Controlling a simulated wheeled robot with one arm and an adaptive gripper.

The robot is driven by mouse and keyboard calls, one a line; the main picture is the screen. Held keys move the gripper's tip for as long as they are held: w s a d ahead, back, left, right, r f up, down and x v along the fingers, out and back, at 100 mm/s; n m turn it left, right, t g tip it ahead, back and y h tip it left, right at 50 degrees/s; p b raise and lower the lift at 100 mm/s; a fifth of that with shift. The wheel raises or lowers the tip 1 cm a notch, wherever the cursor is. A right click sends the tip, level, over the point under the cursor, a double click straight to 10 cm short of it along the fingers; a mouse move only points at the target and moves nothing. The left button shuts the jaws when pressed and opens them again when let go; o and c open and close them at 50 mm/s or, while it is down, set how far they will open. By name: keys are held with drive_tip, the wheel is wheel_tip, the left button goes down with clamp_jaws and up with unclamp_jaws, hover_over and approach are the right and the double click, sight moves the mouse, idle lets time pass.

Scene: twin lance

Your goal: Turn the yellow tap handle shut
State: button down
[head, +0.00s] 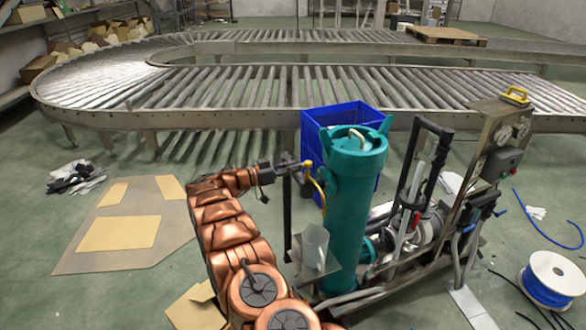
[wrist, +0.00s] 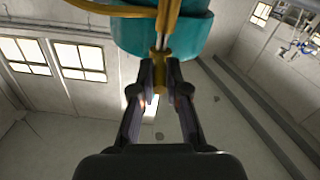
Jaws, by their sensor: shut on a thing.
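The yellow tap handle (head: 307,164) is at the upper left side of the teal cylinder (head: 347,215) in the head view. A yellow hose (head: 318,184) curves down from beside it. My gripper (head: 298,165) reaches it from the left. In the wrist view, my gripper (wrist: 160,70) has its two dark fingers closed in on the yellow handle (wrist: 160,56), one on each side. The teal cylinder (wrist: 190,35) is just beyond. The fingers hide part of the handle in the head view, so its exact angle is hard to tell.
A blue crate (head: 312,125) stands behind the cylinder. A pump rig with a gauge panel (head: 500,140) and a blue hose reel (head: 553,278) are to the right. A roller conveyor (head: 230,118) runs behind. Flattened cardboard (head: 118,233) lies on the floor at left.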

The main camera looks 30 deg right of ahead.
drive_tip(key=c, duration=1.2)
unclamp_jaws()
drive_tip(key=a, duration=0.8)
drive_tip(key=w+a, duration=0.1)
drive_tip(key=a, duration=0.3)
drive_tip(key=shift+w, duration=0.1)
